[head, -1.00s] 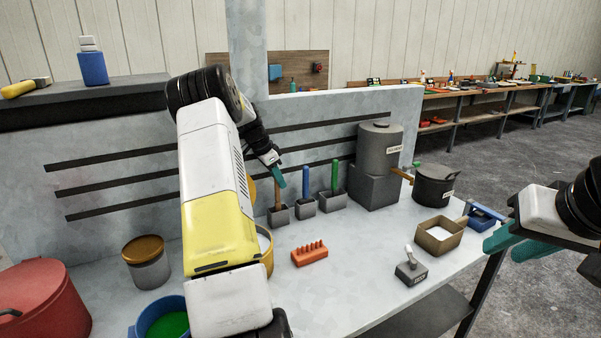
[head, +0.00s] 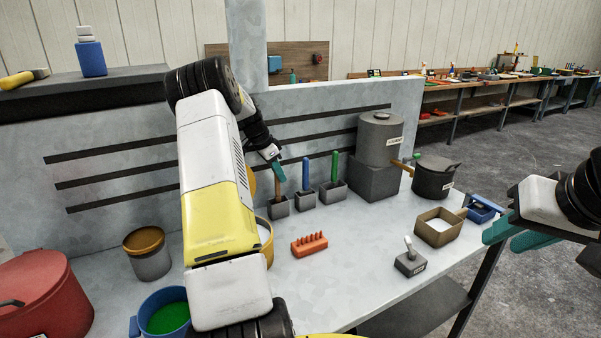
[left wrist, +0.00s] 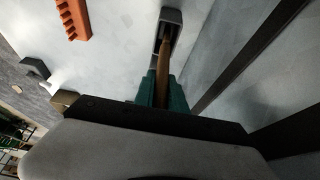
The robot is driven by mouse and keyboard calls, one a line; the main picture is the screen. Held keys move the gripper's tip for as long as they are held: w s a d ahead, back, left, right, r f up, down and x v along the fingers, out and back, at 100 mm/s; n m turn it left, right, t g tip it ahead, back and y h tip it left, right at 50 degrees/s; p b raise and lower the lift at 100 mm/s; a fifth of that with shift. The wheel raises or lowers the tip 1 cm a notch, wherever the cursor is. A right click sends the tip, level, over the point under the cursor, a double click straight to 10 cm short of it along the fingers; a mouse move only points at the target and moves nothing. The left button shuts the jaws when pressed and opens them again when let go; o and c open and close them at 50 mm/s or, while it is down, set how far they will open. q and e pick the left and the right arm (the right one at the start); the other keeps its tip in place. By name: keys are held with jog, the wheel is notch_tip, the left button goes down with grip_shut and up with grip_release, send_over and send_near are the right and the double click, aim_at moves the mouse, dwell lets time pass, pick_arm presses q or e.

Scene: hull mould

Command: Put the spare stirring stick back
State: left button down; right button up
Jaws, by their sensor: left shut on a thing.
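My left gripper (head: 280,172) is shut on a brown wooden stirring stick (head: 277,190). The stick stands roughly upright, its lower end at a small grey holder (head: 279,208). In the left wrist view the stick (left wrist: 164,66) runs from between the teal fingers (left wrist: 162,92) to the opening of the grey holder (left wrist: 174,20); how deep it sits is hard to tell. A blue stick (head: 305,174) and a green stick (head: 334,168) stand in similar holders to the right. My right gripper (head: 512,232) is open and empty, right of the table.
An orange pegged block (head: 309,244), a grey tool with a handle (head: 410,262) and a tan box (head: 440,230) stand on the table. A grey container (head: 379,140) and dark pot (head: 434,182) are at the back right. Buckets stand at the left.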

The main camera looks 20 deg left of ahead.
pick_arm(q)
jog(key=shift+f, duration=0.5)
jog(key=c, duration=1.3)
grip_release()
jog(key=shift+r, duration=0.1)
